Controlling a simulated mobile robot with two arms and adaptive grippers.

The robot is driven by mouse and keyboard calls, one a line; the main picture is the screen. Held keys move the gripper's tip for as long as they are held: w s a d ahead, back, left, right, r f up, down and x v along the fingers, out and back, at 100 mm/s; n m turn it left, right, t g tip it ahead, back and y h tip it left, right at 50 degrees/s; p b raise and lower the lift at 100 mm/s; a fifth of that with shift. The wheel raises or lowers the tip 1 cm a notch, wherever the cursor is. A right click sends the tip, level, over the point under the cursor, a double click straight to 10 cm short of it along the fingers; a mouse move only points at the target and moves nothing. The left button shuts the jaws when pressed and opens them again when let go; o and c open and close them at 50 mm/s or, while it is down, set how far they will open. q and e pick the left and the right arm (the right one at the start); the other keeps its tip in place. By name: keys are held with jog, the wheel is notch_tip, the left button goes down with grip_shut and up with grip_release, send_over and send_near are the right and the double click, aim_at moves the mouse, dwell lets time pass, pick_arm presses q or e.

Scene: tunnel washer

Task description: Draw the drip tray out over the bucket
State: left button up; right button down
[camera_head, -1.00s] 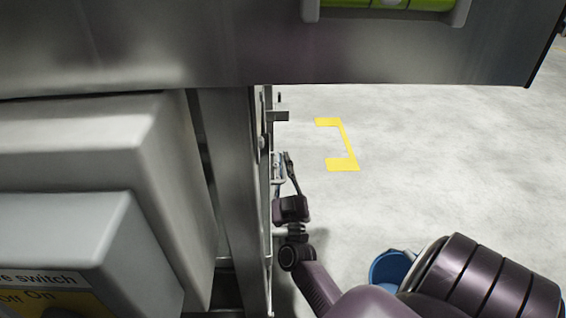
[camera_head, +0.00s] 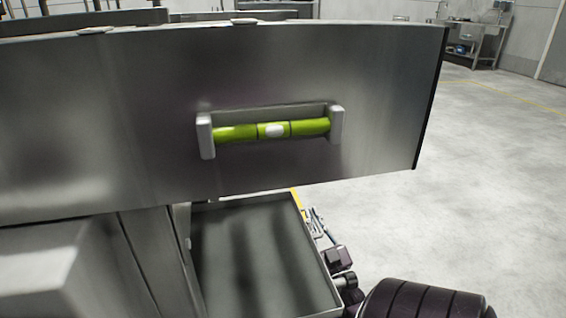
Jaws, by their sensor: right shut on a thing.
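The drip tray (camera_head: 255,250) is a shallow grey metal tray with raised rims. It sticks out from under the machine's steel panel, at the lower middle of the view. My right gripper (camera_head: 314,224) is at the tray's right-hand rim, seen small and partly behind it. It is shut on the tray's handle, though the contact itself is mostly hidden by the rim. The blue bucket is not visible now. My left gripper is not in view.
A grey housing (camera_head: 50,270) is at lower left. Open concrete floor (camera_head: 480,180) lies to the right, with a steel bench (camera_head: 470,40) far back.

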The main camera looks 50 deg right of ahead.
jog(key=s+d, duration=0.5)
jog(key=shift+d+f, duration=0.15)
jog(key=shift+d, duration=0.2)
jog(key=c, duration=2.3)
grip_release()
jog(key=shift+w, duration=0.1)
